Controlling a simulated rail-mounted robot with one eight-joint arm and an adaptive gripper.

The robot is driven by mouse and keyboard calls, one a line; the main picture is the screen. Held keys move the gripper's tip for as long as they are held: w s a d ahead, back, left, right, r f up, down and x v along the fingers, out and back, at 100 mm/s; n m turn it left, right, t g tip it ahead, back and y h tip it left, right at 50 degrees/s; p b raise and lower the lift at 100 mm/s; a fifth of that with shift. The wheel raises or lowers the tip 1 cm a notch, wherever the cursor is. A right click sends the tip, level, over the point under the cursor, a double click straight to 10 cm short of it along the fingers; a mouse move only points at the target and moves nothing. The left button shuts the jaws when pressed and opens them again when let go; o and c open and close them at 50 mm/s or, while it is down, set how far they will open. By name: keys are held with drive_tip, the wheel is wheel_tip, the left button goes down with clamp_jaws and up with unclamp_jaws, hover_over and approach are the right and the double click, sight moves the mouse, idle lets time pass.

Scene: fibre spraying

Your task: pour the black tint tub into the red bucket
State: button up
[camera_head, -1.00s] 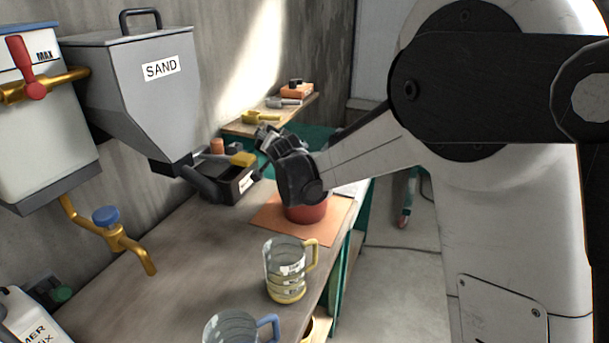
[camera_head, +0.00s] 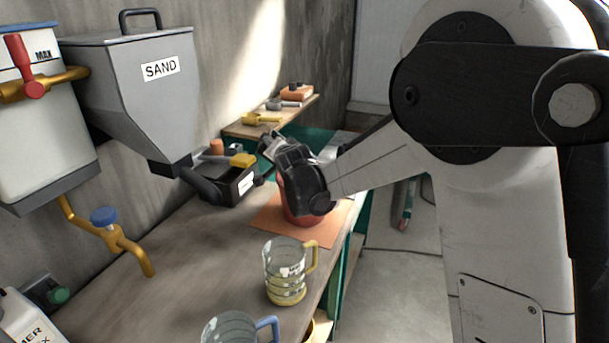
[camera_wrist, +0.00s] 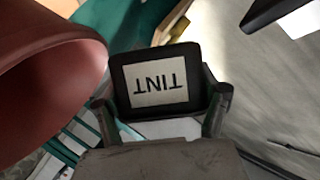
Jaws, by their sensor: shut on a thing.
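The red bucket (camera_head: 303,215) stands on the orange mat (camera_head: 318,233) on the bench, partly hidden behind my gripper. In the wrist view the bucket's side and rim (camera_wrist: 50,75) fill the left. My gripper (camera_head: 268,160) is above and beside the bucket. In the wrist view my gripper (camera_wrist: 160,105) is shut on the black tint tub (camera_wrist: 160,108), with a finger on each side. The tub's white TINT label appears upside down there. The tub is right of the bucket's rim in that view and apart from it. Its contents are hidden.
A clear jug with yellow bands (camera_head: 286,272) and a blue-handled jug (camera_head: 240,328) stand nearer on the bench. A black tool box (camera_head: 237,185) is left of the mat. The grey SAND hopper (camera_head: 135,90) overhangs the bench. Bare bench lies left of the jugs.

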drive_tip(key=shift+d+f, duration=0.1)
drive_tip(key=shift+d+r+m+t+y+p, duration=0.2)
drive_tip(key=shift+r+m+y+p, duration=0.15)
drive_tip(key=shift+m, duration=0.4)
drive_tip(key=shift+d+r+m+t+y+p, duration=0.15)
drive_tip(key=shift+r+m+t+y+p, duration=0.15)
drive_tip(key=shift+m, duration=0.45)
idle(1.0)
drive_tip(key=shift+d+f+m+y+b, duration=0.3)
drive_tip(key=shift+f+m+y, duration=0.15)
drive_tip(key=shift+m, duration=0.35)
idle(0.4)
drive_tip(key=shift+w+d+r+m+t+b, duration=0.1)
drive_tip(key=shift+d+r+m+t+b, duration=0.05)
drive_tip(key=shift+d+m+b, duration=0.3)
drive_tip(key=shift+d+r+m+t+b, duration=0.15)
drive_tip(key=shift+d+m+b, duration=0.1)
drive_tip(key=shift+d, duration=0.25)
drive_tip(key=shift+d+f+m+y+b, duration=0.35)
drive_tip(key=shift+f+m+b, duration=0.3)
drive_tip(key=shift+b, duration=0.55)
idle(0.3)
drive_tip(key=shift+d+r+m+t+b, duration=0.2)
drive_tip(key=shift+m+t+b, duration=0.2)
drive_tip(key=shift+m, duration=0.2)
drive_tip(key=shift+d+r+m+t+b, duration=0.2)
drive_tip(key=shift+m+t+b, duration=0.1)
drive_tip(key=shift+m+b, duration=0.25)
idle(0.6)
